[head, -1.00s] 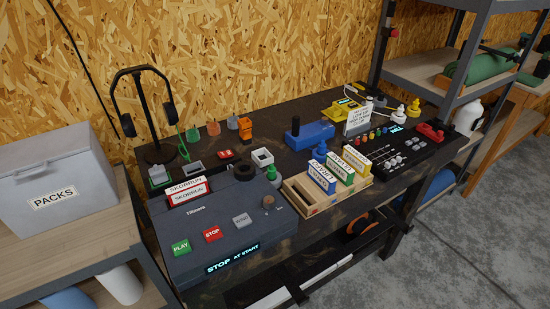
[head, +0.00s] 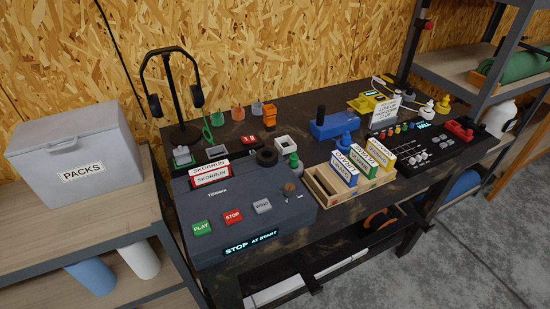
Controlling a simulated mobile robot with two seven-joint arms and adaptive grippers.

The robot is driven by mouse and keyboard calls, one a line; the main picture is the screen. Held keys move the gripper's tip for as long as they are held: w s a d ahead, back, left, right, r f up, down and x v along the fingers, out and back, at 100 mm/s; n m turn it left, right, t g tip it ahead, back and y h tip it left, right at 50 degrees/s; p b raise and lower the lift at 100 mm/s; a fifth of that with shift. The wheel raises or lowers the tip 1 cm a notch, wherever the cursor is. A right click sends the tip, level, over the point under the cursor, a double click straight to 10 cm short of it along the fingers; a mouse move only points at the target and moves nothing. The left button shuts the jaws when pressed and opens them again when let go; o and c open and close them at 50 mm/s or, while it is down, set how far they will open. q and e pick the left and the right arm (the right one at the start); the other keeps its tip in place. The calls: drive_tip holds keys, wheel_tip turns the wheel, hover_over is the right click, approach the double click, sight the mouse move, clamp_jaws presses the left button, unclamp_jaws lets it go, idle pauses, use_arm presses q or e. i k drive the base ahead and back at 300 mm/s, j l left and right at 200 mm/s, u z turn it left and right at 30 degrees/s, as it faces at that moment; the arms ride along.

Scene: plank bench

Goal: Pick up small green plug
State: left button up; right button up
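A small green plug-like piece (head: 295,161) with a rounded top stands on the dark bench, just behind the right part of the grey tape deck (head: 240,215). It is upright, between a black ring (head: 267,157) and the wooden card box (head: 325,187). The deck's back edge may hide its foot. A similar blue piece (head: 346,140) stands further right, partly behind the cards. A white one (head: 426,110) and a yellow one (head: 442,106) stand at the far right. Neither of my grippers is in view.
A black headphone stand (head: 183,135) rises at the back left. A blue block device (head: 335,124), a white sign (head: 384,113) and a black mixer (head: 440,145) fill the right side. A grey PACKS box (head: 80,150) sits on the left shelf. The concrete floor in front right is clear.

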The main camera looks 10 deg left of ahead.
sight(293, 158)
drive_tip(key=i+l, duration=0.1)
drive_tip(key=l, duration=0.5)
drive_tip(key=i+l+u, duration=0.1)
drive_tip(key=l, duration=0.55)
drive_tip(key=i+l+u, duration=0.1)
drive_tip(key=l, duration=0.5)
